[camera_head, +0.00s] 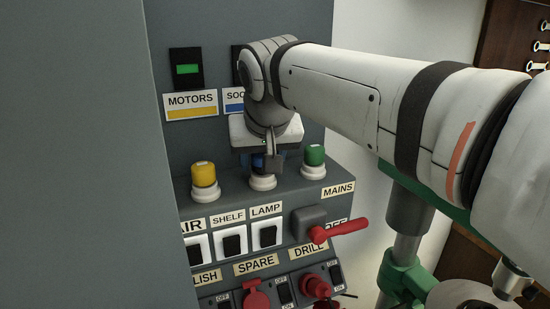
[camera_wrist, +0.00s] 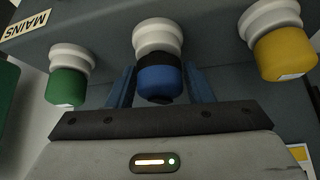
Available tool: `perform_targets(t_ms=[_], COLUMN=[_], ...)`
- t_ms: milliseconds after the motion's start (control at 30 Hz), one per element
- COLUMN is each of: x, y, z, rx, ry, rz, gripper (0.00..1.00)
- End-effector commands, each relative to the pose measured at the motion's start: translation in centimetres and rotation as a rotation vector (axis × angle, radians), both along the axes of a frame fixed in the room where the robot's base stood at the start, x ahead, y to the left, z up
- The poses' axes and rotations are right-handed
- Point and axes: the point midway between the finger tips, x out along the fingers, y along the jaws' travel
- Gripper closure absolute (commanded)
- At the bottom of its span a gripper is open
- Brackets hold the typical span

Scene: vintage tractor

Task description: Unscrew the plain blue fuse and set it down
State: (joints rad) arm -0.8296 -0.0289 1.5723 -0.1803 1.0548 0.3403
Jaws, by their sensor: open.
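The blue fuse (camera_wrist: 158,82) sits upright in its white socket (camera_wrist: 158,36) on the panel ledge, between the green and yellow fuses. A black band shows on it beside the socket. My gripper (camera_wrist: 160,88) is open, with one dark blue finger on each side of this fuse. Whether either finger touches it is unclear. In the head view my gripper (camera_head: 268,158) is over the fuse and hides most of it, leaving a little blue (camera_head: 257,162) above the white socket.
A yellow fuse (camera_head: 204,175) stands to the left and a green fuse (camera_head: 314,156) to the right in the head view, both in white sockets. Below are switches (camera_head: 232,242), a red-handled lever (camera_head: 340,230) and red knobs. A grey cabinet side (camera_head: 75,150) fills the left.

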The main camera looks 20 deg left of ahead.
Motion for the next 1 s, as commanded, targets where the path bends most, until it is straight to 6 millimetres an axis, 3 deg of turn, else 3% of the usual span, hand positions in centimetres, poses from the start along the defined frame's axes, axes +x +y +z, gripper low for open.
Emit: perform_targets(t_ms=[733,1000], x=[0.08,0.1], y=[-0.16,-0.21], z=[-0.03,-0.02], rx=[-0.002,0.0], ry=[-0.001,0.0], rz=[-0.267,-0.283], gripper=[0.53,0.53])
